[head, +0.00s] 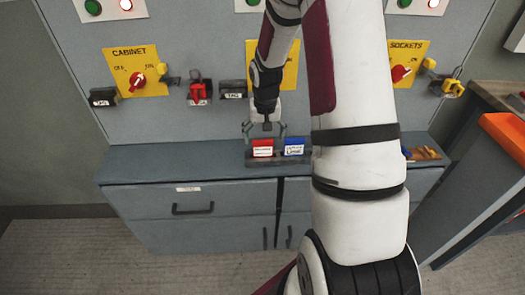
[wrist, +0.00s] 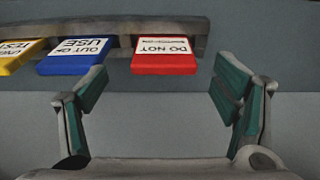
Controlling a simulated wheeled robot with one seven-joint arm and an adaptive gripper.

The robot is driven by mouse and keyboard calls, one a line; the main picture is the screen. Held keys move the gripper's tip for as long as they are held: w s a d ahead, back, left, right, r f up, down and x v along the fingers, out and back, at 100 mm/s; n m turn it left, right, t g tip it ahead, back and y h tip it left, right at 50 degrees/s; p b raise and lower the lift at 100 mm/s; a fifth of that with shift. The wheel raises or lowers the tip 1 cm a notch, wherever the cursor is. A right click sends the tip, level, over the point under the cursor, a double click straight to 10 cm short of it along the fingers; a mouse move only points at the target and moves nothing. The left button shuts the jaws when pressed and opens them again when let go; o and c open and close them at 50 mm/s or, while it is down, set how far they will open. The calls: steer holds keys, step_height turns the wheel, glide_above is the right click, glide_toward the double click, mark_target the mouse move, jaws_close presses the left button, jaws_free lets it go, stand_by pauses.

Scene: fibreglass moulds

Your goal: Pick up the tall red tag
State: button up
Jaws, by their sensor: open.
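The red tag (head: 262,148) stands in a dark holder (head: 252,160) on the grey cabinet top, left of a blue tag (head: 294,146) in the head view. In the wrist view the red tag (wrist: 165,63) has a white label reading "DO NOT", upside down, with a smaller blurred line. My gripper (head: 264,130) is over the red tag in the head view. In the wrist view my gripper (wrist: 162,84) is open and empty, its green-padded fingers spread to either side of the red tag's near edge. Whether the fingers are level with the tag cannot be told.
The blue tag (wrist: 75,57), reading "OUT OF USE", is close beside the red one, with a yellow tag (wrist: 18,55) beyond. A grey panel (head: 150,60) with switches rises behind. A red lockout piece (head: 198,92) hangs on it. The cabinet top (head: 165,170) is clear at left.

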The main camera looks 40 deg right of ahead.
mark_target(263, 141)
steer(key=f, duration=0.2)
steer(key=w+f, duration=0.1)
steer(key=f, duration=0.1)
steer(key=shift+f, duration=0.1)
steer(key=c, duration=1)
